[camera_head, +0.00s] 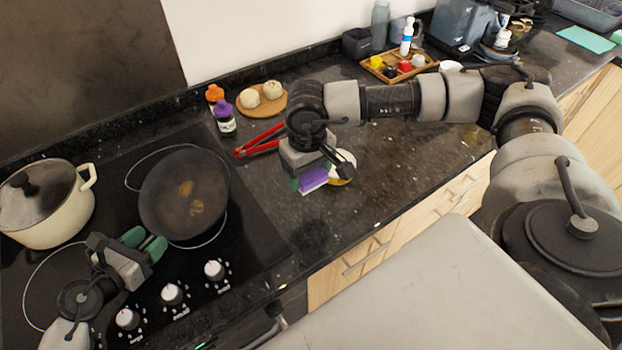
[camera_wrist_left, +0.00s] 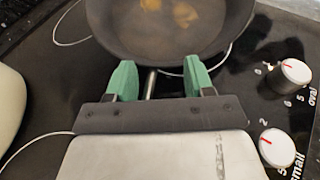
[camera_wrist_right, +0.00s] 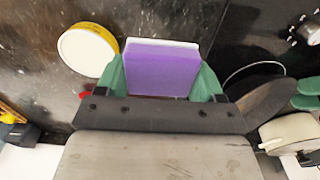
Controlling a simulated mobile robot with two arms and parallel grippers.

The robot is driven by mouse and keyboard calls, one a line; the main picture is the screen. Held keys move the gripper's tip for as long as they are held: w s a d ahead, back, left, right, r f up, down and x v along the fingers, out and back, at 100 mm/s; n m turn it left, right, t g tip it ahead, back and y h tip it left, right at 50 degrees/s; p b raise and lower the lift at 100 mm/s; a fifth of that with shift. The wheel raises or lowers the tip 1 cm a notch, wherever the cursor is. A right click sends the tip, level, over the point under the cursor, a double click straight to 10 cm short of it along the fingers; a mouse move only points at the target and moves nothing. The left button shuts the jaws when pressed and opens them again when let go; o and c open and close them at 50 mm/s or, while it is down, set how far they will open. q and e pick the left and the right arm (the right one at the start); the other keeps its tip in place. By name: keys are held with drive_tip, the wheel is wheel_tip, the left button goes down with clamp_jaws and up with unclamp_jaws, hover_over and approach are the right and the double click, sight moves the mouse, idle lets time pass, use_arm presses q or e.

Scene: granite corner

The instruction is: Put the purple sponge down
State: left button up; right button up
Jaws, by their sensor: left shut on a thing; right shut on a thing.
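The purple sponge (camera_head: 313,179) is in my right gripper (camera_head: 308,182), over the dark granite counter (camera_head: 385,185) right of the hob. In the right wrist view the sponge (camera_wrist_right: 160,72) sits between the green fingers (camera_wrist_right: 163,80), its purple face towards the camera and a pale layer along its far edge. I cannot tell whether the sponge touches the counter. My left gripper (camera_head: 143,243) is at the frying pan (camera_head: 185,195). In the left wrist view its green fingers (camera_wrist_left: 160,82) are on either side of the pan handle (camera_wrist_left: 150,86).
A round white tub with a yellow rim (camera_wrist_right: 88,48) stands close beside the sponge. Red-handled tongs (camera_head: 258,142), a board with buns (camera_head: 270,108) and bottles (camera_head: 224,120) are behind. A cream pot (camera_head: 48,215) stands on the hob.

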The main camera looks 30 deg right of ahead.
sight(310, 207)
wheel_tip(310, 207, down, 10)
drive_tip(key=shift+s+d, duration=0.1)
drive_tip(key=shift+d, duration=0.05)
idle(0.3)
drive_tip(key=shift+f, duration=0.15)
drive_tip(key=o, duration=0.9)
wheel_tip(310, 207, up, 12)
drive_tip(key=shift+s+r, duration=0.1)
drive_tip(key=shift+r, duration=0.1)
drive_tip(key=shift+o, duration=0.4)
